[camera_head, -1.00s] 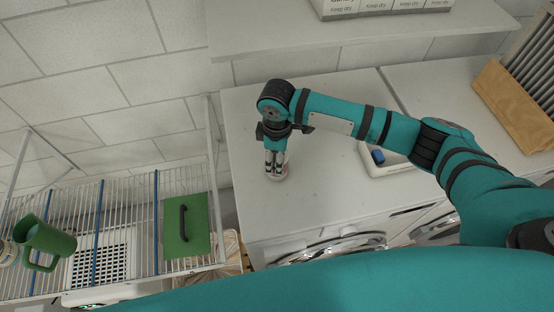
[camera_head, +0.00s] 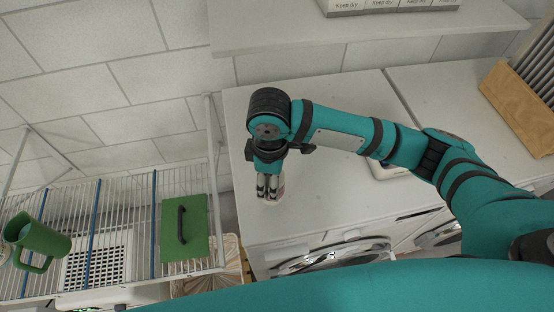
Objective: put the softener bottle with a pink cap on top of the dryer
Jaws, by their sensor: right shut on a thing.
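My right gripper (camera_head: 267,189) reaches down over the left white machine top (camera_head: 345,110), near its left front edge. It is shut on a small whitish, pinkish bottle (camera_head: 281,188). The fingers hide most of the bottle, so its cap and label cannot be made out. I cannot tell if its base touches the top. Two white front-loading machines stand side by side, and the round door (camera_head: 330,257) of the left one shows below. Which one is the dryer is not clear. My left gripper is not in view.
A wooden rack (camera_head: 520,105) stands on the right machine. A shelf (camera_head: 290,30) overhangs behind. The left machine top is mostly clear.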

